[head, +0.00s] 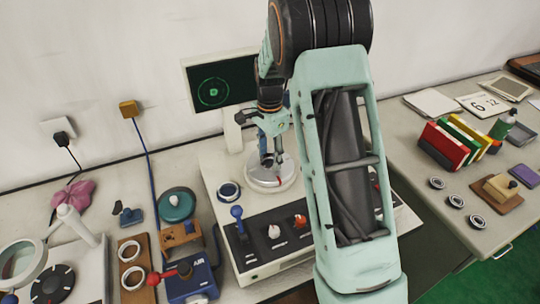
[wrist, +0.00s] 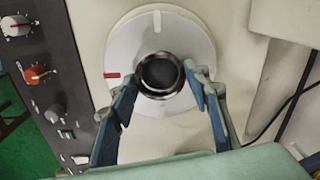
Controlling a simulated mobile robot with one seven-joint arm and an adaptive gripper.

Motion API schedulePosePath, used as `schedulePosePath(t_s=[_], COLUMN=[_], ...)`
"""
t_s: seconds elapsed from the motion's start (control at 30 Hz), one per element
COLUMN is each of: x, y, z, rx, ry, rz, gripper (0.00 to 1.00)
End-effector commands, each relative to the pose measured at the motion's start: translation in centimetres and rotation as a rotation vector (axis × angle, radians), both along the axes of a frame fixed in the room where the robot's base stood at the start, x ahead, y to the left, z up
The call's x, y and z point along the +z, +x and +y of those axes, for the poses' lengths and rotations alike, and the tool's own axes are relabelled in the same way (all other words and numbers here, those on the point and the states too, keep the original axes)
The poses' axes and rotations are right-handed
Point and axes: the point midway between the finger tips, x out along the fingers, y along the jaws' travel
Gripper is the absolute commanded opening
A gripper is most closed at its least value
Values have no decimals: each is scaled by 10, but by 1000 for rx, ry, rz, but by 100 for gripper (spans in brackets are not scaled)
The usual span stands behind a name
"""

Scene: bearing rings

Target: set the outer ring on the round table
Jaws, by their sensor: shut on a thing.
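The round table is a pale disc (head: 262,184) on the machine's top plate. In the wrist view the disc (wrist: 196,45) has a white mark at its far edge and a red mark at its left. The outer ring, a dark ring with a shiny rim (wrist: 160,95), is between my fingertips, over about the middle of the disc. My gripper (wrist: 161,77) is shut on it from both sides; in the head view my gripper (head: 271,158) is low over the disc. I cannot tell whether the ring touches the disc. In the head view the ring is hard to make out.
Another ring (head: 229,190) lies left of the disc. A panel with knobs (head: 274,232) and a blue lever (head: 238,218) is in front. A monitor (head: 218,86) stands behind. More rings lie on a wooden board (head: 133,264) and on the right bench (head: 456,201).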

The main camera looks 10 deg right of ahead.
Motion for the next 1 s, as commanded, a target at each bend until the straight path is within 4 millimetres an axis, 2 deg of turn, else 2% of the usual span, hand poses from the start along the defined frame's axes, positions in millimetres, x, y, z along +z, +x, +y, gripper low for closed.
schedulePosePath(t_s=[0.03,0.2,0.47,0.57,0.67,1.0], x=[0,0,0,6,20,91], y=[0,0,0,1,1,1], z=[0,0,0,0,0,0], rx=[0,0,0,0,0,0], ry=[0,0,0,-1,-1,0], rz=[0,0,0,-1,-4,-4], gripper=[47,64,64,64,64,64])
